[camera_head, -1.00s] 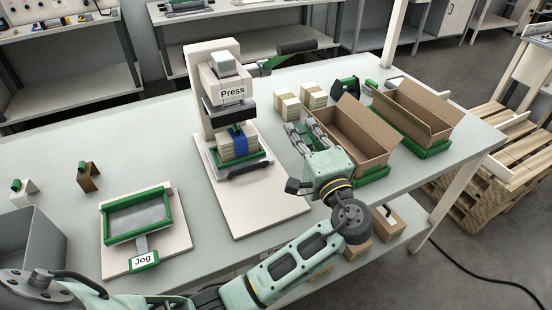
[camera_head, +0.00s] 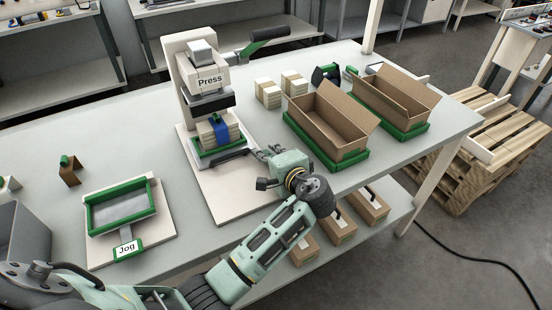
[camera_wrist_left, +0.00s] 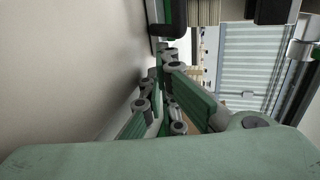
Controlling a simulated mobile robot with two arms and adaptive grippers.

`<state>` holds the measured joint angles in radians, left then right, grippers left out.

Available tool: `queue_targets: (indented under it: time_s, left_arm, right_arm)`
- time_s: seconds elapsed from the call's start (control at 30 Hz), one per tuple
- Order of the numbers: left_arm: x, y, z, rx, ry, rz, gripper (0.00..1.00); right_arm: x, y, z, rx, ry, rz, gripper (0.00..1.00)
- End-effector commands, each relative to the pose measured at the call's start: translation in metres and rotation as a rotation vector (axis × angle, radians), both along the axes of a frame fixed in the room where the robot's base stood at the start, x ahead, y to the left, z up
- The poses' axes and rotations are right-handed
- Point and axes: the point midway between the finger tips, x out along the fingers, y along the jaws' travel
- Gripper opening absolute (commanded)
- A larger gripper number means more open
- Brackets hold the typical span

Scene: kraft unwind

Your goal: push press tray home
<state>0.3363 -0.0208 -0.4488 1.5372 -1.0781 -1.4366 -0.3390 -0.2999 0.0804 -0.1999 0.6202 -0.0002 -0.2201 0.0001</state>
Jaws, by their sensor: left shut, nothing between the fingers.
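The press (camera_head: 206,78) stands on a pale base board (camera_head: 232,198). Its green press tray (camera_head: 222,148) sits under the press head and carries a pale stack (camera_head: 208,133) with a blue band. A dark handle bar (camera_head: 229,159) runs along the tray's front. My left gripper (camera_head: 264,153) is shut and empty, low by the right end of that bar; I cannot tell whether it touches. In the left wrist view its fingers (camera_wrist_left: 165,75) are together, with the stack (camera_wrist_left: 203,12) near the top edge. The right gripper is out of view.
Open cardboard boxes in green trays (camera_head: 328,125) stand right of my left gripper. Small pale stacks (camera_head: 268,95) sit behind it. The press lever (camera_head: 268,34) sticks out to the right. The jog fixture (camera_head: 120,207) lies at the left, with free table between it and the press.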

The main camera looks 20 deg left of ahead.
Motion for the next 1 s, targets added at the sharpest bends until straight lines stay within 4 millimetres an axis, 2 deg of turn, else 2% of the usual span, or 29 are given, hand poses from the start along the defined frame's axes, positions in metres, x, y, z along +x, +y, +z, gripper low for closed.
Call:
queue_targets:
  time_s: [0.03,0.2,0.73,1.0]
  left_arm:
    - [0.006,0.009,0.002,0.003,-0.001,0.002,0.0]
    - [0.02,0.024,0.001,0.002,0.0,0.001,0.0]
    - [0.027,0.032,0.0,0.001,-0.001,0.0,0.0]
    - [0.049,0.057,-0.001,0.002,0.0,0.001,0.0]
  right_arm:
    - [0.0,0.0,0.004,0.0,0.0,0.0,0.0]
    - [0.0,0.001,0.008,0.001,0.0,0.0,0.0]
    - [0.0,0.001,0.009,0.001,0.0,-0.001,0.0]
    - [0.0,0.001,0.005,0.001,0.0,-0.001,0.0]
